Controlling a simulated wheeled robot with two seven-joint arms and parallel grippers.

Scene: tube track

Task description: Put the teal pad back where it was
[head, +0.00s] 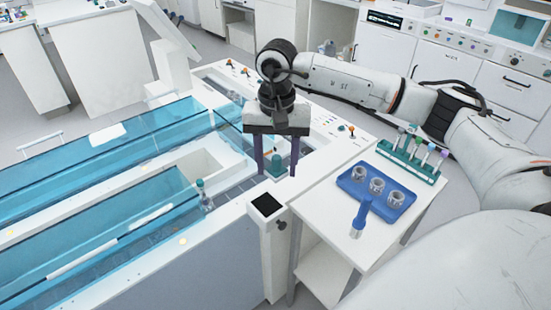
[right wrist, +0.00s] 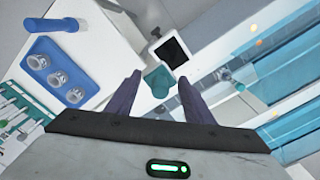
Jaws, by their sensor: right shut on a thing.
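My right gripper (head: 277,172) is in the middle of the head view, pointing down over the near end of the white and blue track machine. Its two dark purple fingers are shut on the teal pad (head: 277,164), a small teal piece that shows between them. In the right wrist view the teal pad (right wrist: 158,79) sits between the fingertips of the right gripper (right wrist: 160,84), close to the black square panel. The fingers partly hide the pad, and I cannot tell whether it touches the surface below. My left gripper is not in view.
A white post with a black panel (head: 266,205) stands just in front of the gripper. A teal-capped tube (head: 201,192) stands in the track to the left. On the side table are a blue tray (head: 349,185) with three grey cups, a blue-handled object (head: 361,215) and a tube rack (head: 408,163).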

